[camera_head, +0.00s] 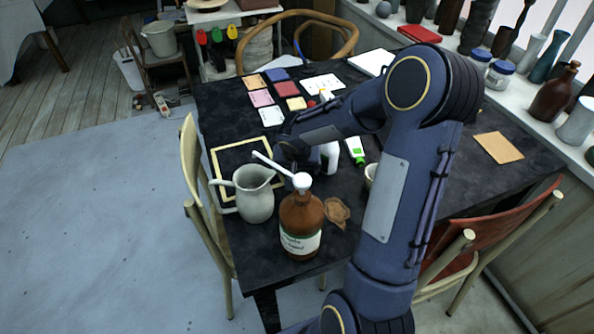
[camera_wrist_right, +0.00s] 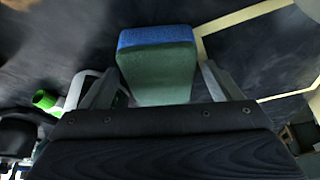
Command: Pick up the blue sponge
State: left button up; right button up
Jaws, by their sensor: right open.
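The sponge (camera_wrist_right: 158,65) shows in the right wrist view as a block with a blue strip on top and a green face below. It stands between the two fingers of my right gripper (camera_wrist_right: 160,85). The fingers are apart, with a visible gap on the right side; whether the left finger touches it I cannot tell. In the head view my right arm reaches over the table, and its wrist hides the sponge. My left gripper is not in view.
On the dark table (camera_head: 270,245), a grey pitcher (camera_head: 254,195) and brown pump bottle (camera_head: 300,225) stand near the wrist. A pale square outline (camera_head: 216,165) lies left of it. A green-and-white tube (camera_head: 355,150) lies to the right, and coloured cards (camera_head: 262,98) lie farther back.

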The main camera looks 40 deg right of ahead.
jog(key=c, duration=1.1)
jog(key=shift+r, duration=0.1)
jog(key=shift+c, duration=0.2)
notch_tip(320, 180, up, 10)
jog(key=p, duration=0.1)
